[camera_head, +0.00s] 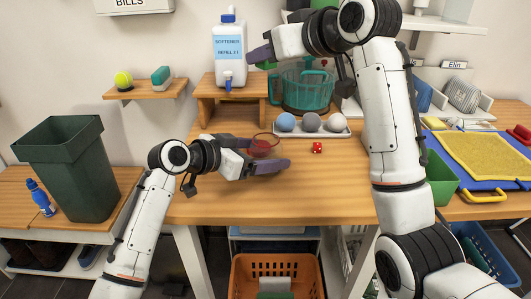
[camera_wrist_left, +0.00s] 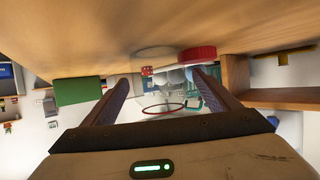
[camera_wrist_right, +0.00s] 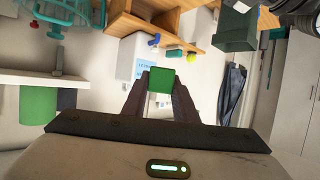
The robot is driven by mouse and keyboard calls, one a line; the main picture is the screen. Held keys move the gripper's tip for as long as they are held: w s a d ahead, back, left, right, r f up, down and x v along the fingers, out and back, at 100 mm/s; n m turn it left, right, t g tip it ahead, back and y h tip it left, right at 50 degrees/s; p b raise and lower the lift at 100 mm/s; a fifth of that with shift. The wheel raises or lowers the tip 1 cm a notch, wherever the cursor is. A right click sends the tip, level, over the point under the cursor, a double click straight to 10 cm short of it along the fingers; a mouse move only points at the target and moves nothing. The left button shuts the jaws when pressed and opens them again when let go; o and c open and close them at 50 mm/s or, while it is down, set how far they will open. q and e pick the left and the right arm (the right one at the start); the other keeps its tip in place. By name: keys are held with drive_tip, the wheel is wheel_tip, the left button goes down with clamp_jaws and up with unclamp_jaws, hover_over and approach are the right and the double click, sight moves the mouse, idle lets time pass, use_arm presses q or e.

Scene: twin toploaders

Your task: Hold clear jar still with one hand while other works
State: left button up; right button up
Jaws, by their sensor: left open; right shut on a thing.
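A clear jar (camera_head: 267,138) with a thin red rim stands on the table. My left gripper (camera_head: 284,154) is open at the jar, its fingers apart. In the left wrist view the clear jar (camera_wrist_left: 163,107) shows between and ahead of the fingers; I cannot tell whether either touches it. A red round lid-like piece (camera_wrist_left: 198,53) lies on the table beside it. My right gripper (camera_head: 257,58) is raised in front of the softener bottle and the teal drum. It is shut on a small green block (camera_wrist_right: 161,79), clear of the table.
A softener bottle (camera_head: 229,50) stands on a small wooden shelf. A tray (camera_head: 336,133) with several balls sits behind a red die (camera_head: 318,148). A teal clear drum (camera_head: 307,88) stands at the back. The table's front middle is clear. A green bin (camera_head: 441,178) is at right.

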use_arm(q)
drive_tip(key=shift+w+d+f, duration=0.25)
drive_tip(key=shift+w+d, duration=0.15)
drive_tip(key=shift+d, duration=0.05)
drive_tip(key=c, duration=1.2)
use_arm(e)
wheel_tip(320, 180, down, 13)
idle(0.7)
drive_tip(key=o, duration=1.1)
drive_tip(key=shift+d, duration=0.1)
